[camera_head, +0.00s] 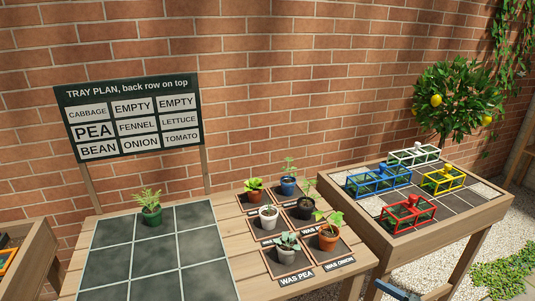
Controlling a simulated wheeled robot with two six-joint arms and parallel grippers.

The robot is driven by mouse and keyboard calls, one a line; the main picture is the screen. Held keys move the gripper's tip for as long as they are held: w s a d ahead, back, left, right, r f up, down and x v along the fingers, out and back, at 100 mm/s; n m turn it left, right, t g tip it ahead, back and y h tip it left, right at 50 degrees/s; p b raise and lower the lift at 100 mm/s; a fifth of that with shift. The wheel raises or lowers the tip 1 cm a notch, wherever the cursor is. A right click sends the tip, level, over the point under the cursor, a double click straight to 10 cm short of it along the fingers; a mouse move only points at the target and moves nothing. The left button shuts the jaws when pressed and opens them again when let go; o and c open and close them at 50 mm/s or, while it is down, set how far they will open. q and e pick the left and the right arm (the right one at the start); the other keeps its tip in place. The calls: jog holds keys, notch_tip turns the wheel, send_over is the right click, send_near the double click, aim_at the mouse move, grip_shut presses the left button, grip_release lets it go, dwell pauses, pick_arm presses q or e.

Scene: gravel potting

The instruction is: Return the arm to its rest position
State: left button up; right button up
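Neither of my grippers shows clearly in the head view. A small blue-grey part at the bottom edge, right of centre, may belong to my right arm, but no fingertips can be made out. A green pot with a leafy plant (150,207) stands upright in the back row of the dark gridded tray (113,264). The other visible cells of the tray are empty.
Several potted plants, including a terracotta pot (328,239) and a blue pot (288,186), stand on labelled dark squares. The right table (440,229) holds red (408,214), yellow (443,180), blue and white frames. A lemon tree (447,100) stands behind it.

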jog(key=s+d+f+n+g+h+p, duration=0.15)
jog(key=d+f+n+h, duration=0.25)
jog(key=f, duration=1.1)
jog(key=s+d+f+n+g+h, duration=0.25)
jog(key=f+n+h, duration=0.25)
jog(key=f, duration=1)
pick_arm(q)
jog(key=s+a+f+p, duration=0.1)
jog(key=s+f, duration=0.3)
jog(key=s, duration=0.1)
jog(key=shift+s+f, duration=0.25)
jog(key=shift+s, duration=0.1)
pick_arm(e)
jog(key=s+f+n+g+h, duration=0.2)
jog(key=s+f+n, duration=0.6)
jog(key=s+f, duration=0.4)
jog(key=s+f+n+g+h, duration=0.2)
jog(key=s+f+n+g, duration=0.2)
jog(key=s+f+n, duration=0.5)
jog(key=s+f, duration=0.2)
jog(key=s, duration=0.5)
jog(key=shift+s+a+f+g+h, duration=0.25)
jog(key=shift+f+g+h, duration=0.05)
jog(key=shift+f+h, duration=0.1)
